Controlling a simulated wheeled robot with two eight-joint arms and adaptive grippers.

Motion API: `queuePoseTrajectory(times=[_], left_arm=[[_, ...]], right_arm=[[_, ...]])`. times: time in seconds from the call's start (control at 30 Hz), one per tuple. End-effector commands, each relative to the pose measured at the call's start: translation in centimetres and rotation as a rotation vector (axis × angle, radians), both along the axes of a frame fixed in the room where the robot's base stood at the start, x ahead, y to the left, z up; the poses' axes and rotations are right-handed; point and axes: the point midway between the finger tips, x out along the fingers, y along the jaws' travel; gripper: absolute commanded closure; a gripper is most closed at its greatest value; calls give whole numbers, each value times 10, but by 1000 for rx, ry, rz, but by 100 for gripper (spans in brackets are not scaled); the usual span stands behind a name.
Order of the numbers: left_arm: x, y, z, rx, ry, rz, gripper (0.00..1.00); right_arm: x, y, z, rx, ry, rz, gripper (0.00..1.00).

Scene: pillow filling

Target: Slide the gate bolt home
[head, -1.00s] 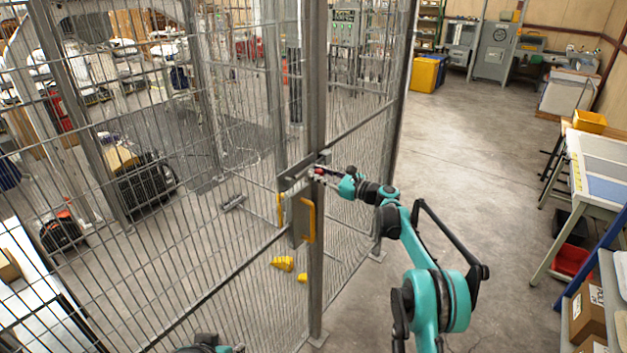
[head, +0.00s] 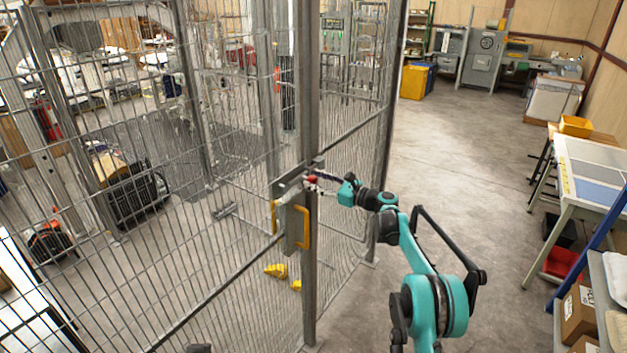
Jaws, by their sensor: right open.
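The gate bolt (head: 290,185) is a grey metal bar on the wire-mesh gate, beside the grey post (head: 310,270). A small red knob (head: 312,179) shows at its right end. My right gripper (head: 318,184) is open at the red knob, with its fingers close around or beside it; contact is too small to tell. A yellow handle (head: 302,228) is fixed below the bolt. How far the bolt reaches past the post is hard to tell. Only a small dark part of my left arm shows at the bottom edge; its gripper is not visible.
Mesh fence panels (head: 120,230) fill the left and middle. Yellow pieces (head: 276,270) lie on the floor behind the mesh. A workbench (head: 590,185) and a shelf with cardboard boxes (head: 580,310) stand at the right. The floor (head: 460,150) between fence and bench is clear.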

Motion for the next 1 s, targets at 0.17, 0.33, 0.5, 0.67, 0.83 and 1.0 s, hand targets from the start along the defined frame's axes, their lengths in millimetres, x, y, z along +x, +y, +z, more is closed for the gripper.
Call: queuePoseTrajectory(times=[0.17, 0.33, 0.5, 0.67, 0.83, 1.0], left_arm=[[0, 0, 0, 0, 0, 0, 65], [0, 0, 0, 0, 0, 0, 65], [0, 0, 0, 0, 0, 0, 65], [0, 0, 0, 0, 0, 0, 65], [0, 0, 0, 0, 0, 0, 65], [0, 0, -2, 0, 0, 0, 65]], right_arm=[[-22, -34, 0, 0, 0, -6, 52], [-43, -63, 0, 1, 0, -5, 52], [-56, -81, 0, 1, 0, -4, 52], [-60, -86, 0, 1, 0, -4, 52], [-60, -87, 0, 1, 0, -4, 52], [-63, -84, 0, -18, -7, -3, 52]])
